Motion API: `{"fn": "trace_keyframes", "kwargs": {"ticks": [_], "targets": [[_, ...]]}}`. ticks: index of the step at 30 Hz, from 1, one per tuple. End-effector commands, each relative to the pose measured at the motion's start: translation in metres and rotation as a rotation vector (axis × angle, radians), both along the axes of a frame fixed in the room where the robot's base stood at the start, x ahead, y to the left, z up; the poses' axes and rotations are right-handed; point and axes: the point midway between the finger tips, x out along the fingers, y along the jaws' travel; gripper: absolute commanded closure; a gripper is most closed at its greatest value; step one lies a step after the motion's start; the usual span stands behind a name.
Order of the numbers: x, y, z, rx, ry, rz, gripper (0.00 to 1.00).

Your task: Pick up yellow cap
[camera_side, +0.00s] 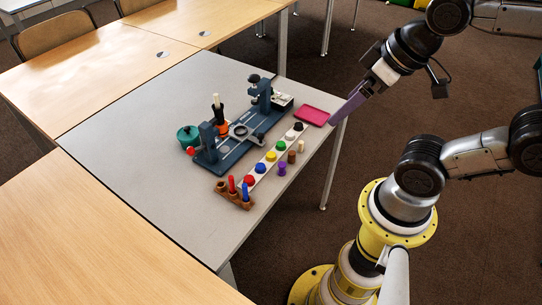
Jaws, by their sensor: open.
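The yellow cap (271,156) sits in a row of coloured caps on a pale strip (267,164) on the grey table. A blue cap (260,167) is on its near-left side and a green cap (281,145) on its far-right side. My gripper (340,116) is up and to the right of the row, by the table's right edge, well apart from the yellow cap. It is open, with nothing seen between its fingers; the gap is hard to make out from this side.
A red cap (248,180), a white cap (290,135) and a black cap (298,126) share the row. Small purple (282,169), brown (291,157) and beige (301,147) pegs stand beside it. A pink tray (312,115) lies near my gripper. A blue-grey fixture (232,156) stands behind the row.

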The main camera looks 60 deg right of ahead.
Motion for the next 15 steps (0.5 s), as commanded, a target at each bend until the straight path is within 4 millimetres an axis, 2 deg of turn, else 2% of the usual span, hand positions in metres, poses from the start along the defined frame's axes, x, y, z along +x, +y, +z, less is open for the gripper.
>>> {"fn": "trace_keyframes", "kwargs": {"ticks": [1, 4, 15], "targets": [[0.0, 0.0, 0.0, 0.0, 0.0, 0.0, 0.11], [0.0, 0.0, 0.0, 0.0, 0.0, 0.0, 0.28], [0.0004, 0.0, 0.0003, 0.019, -0.002, -0.035, 0.28]]}}
